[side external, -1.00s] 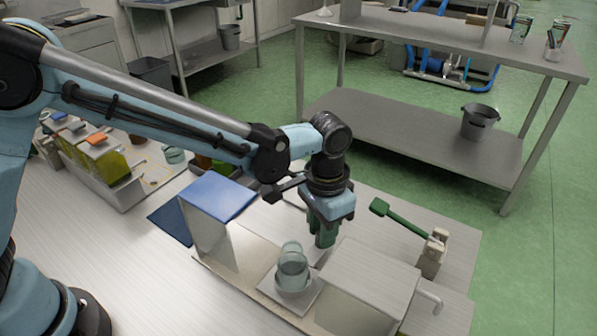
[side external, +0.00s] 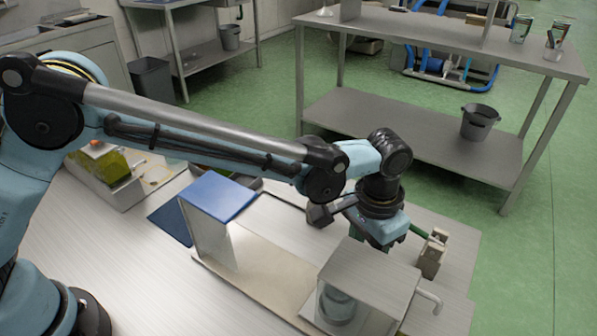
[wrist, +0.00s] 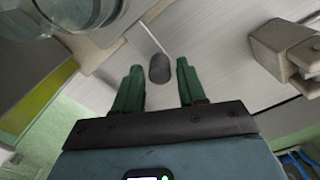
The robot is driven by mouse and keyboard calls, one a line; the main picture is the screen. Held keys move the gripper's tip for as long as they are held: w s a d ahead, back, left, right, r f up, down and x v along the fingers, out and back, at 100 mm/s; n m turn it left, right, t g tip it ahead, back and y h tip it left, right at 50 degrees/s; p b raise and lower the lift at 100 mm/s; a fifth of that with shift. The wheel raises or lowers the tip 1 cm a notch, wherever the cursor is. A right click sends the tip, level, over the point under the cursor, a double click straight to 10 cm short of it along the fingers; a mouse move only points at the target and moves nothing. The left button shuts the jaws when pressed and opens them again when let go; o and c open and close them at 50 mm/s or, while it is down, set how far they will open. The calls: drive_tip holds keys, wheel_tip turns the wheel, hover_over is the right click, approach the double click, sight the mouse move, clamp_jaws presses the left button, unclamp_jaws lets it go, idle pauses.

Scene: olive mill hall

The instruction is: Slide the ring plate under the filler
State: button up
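The ring plate (side external: 309,312), a pale flat plate, shows only in part at the left opening of the metal filler housing (side external: 372,272). A clear glass (side external: 337,306) stands on it, under the housing's top. In the wrist view the glass (wrist: 85,22) is cut off at the upper left, above the pale plate (wrist: 93,52). A thin rod ends in a dark grey knob (wrist: 159,69). My gripper (wrist: 158,65) is open, its green fingers on either side of the knob with gaps. In the side view my gripper (side external: 357,235) is behind the housing, its fingertips hidden.
A blue-topped stand (side external: 222,196) is at the left end of the pale track (side external: 262,270), which is clear. A beige clamp block (side external: 431,254) with a partly hidden green lever (side external: 419,231) stands right of my gripper. A bent pipe (side external: 430,299) juts from the housing's right side.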

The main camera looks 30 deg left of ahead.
drive_tip(key=shift+o, duration=0.8)
wheel_tip(320, 180, up, 12)
wheel_tip(320, 180, down, 13)
drive_tip(key=m, duration=0.3)
drive_tip(key=shift+r+m, duration=0.15)
drive_tip(key=shift+m, duration=0.15)
idle(0.5)
clamp_jaws()
